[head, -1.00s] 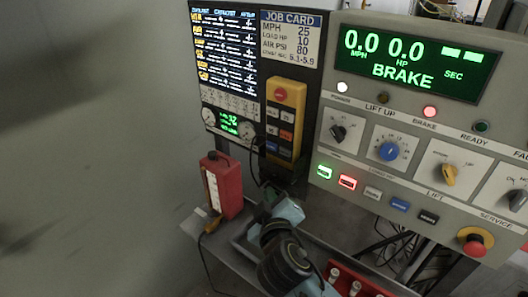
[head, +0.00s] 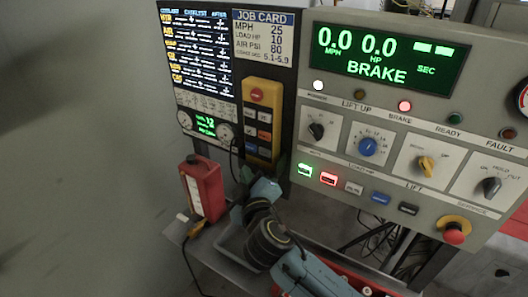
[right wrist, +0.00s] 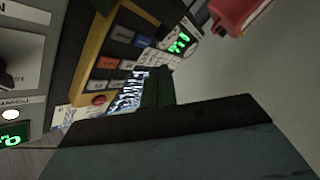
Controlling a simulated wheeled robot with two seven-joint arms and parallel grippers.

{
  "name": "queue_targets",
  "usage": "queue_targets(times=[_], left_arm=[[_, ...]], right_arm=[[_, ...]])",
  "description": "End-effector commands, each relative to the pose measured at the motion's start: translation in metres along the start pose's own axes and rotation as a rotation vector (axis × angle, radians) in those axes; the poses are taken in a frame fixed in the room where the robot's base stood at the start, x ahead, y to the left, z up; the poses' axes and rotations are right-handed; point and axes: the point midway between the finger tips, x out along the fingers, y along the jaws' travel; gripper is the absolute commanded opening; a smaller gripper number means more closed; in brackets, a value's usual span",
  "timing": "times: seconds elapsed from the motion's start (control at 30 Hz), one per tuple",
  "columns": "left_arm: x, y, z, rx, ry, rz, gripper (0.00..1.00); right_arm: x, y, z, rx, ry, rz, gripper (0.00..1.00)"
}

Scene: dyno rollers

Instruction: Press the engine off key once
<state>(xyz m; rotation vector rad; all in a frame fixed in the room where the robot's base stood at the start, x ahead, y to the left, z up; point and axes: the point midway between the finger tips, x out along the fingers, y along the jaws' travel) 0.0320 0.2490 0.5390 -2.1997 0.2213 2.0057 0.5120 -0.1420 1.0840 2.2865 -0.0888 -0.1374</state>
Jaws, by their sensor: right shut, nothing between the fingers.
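The yellow-framed handheld pendant (head: 260,84) hangs on the dark panel at centre, with a red round button at its top and rows of small white, red and blue keys. The key labels are too small to read, so I cannot tell which is the engine off key. The pendant also shows tilted in the right wrist view (right wrist: 96,58). My right gripper (head: 276,168) is shut and empty, with its tip at the lower end of the pendant. I cannot tell whether it touches a key. My left gripper is not in view.
The grey dyno console (head: 400,135) with knobs, lit keys and a red stop button (head: 454,233) stands at right. A screen (head: 198,50) and job card (head: 263,37) are above.

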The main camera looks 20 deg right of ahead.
Motion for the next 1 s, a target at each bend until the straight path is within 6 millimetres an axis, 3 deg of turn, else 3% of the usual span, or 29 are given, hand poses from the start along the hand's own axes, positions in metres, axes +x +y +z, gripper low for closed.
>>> queue_targets(times=[0.4,1.0], left_arm=[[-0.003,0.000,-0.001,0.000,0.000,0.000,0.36],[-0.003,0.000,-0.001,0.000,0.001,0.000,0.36]], right_arm=[[0.034,0.024,0.025,-0.001,-0.001,0.000,0.00],[0.037,0.027,0.028,0.001,-0.001,0.000,0.00]])
